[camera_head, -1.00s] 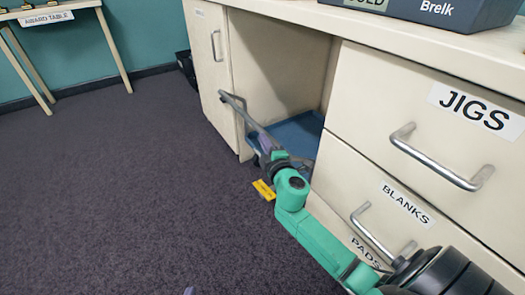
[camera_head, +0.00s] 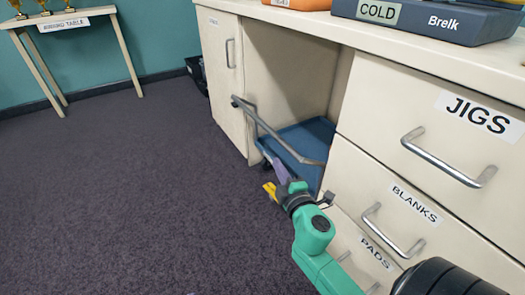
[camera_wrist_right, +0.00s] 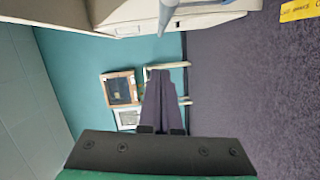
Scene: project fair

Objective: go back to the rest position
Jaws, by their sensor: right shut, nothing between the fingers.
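My right gripper (camera_head: 280,172) has purple-grey fingers and is at the end of my green arm, in front of the open bay under the bench. In the right wrist view its fingers (camera_wrist_right: 163,105) lie together, shut, with nothing between them. In the head view the fingers appear over the near side of a blue trolley (camera_head: 312,135); I cannot tell whether they touch it. My left gripper is in neither current view.
The trolley's grey handle (camera_head: 268,128) sticks out of the bay. Drawers marked JIGS (camera_head: 425,120), BLANKS (camera_head: 365,185) and PADS (camera_head: 345,235) are shut beside my arm. A yellow label (camera_head: 270,190) is near the gripper. Carpet (camera_head: 130,200) at left is clear; the award table (camera_head: 65,22) stands behind.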

